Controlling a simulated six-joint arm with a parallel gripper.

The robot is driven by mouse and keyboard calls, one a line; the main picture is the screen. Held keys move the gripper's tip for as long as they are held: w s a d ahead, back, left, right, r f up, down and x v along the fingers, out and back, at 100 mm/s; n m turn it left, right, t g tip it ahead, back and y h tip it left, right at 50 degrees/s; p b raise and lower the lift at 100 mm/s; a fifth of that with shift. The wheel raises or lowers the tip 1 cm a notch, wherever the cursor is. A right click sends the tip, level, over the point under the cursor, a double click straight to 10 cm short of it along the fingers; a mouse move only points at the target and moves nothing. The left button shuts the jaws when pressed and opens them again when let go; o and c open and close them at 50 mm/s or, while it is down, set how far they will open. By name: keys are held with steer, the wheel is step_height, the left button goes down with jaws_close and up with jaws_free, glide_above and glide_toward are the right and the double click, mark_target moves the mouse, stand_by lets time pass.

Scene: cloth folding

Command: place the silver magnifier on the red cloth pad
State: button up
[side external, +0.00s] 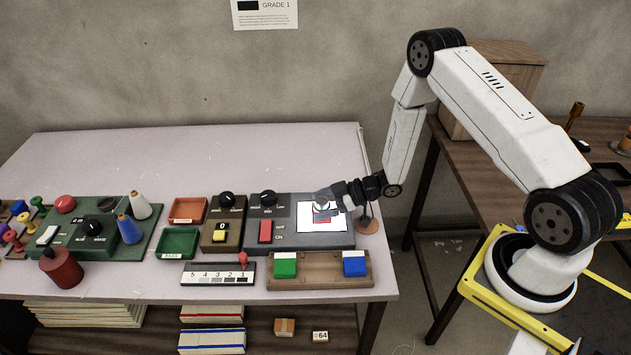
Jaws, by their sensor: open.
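My gripper (325,204) is at the right part of the table, low over a white square panel (340,221) set in a grey control box. Its jaws are open. A small silver, rounded thing, perhaps the magnifier, shows at the fingertips; it is too small to tell it from the gripper's own parts, or whether it touches the surface. A small red patch (325,220), perhaps the red cloth pad, lies on the white panel just below the fingertips and is partly hidden by them.
The grey box (282,237) carries a black knob and a red switch. In front stands a wooden rack (318,283) with a green and a blue block. Trays and a green board fill the left.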

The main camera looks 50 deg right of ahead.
steer(key=v, duration=1.2)
stand_by(0.6)
steer(key=w+r+m+g+h, duration=0.2)
steer(key=w+r+m+h, duration=0.15)
steer(key=r+h, duration=0.5)
steer(key=s+a+r+m+g, duration=0.2)
steer(key=s+a, duration=0.3)
steer(key=s, duration=0.1)
steer(key=s+a+r+m+g, duration=0.2)
steer(key=s+a+r+m, duration=0.1)
steer(key=s+a, duration=0.2)
steer(key=shift+s+r+g+h, duration=0.2)
steer(key=shift+s+g+h, duration=0.25)
steer(key=shift+s, duration=0.3)
steer(key=shift+m, duration=0.25)
